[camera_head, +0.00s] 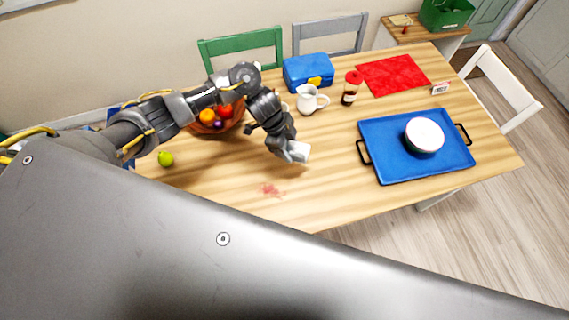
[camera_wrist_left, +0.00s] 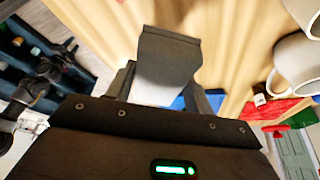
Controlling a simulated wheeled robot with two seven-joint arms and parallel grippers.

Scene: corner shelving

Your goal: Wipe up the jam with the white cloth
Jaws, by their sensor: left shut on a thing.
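The jam (camera_head: 270,190) is a reddish smear on the wooden table near its front edge. My left gripper (camera_head: 290,149) is above the table, up and slightly right of the jam in the head view, and apart from it. It is shut on the white cloth (camera_head: 301,151), a small white piece showing at the fingertips. In the left wrist view the white cloth (camera_wrist_left: 155,88) shows behind the near finger, partly hidden by it. My right gripper is not in view.
A blue tray (camera_head: 390,171) with a bowl (camera_head: 424,136) is at right. A green fruit (camera_head: 166,158) lies left. Table around the jam is clear.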

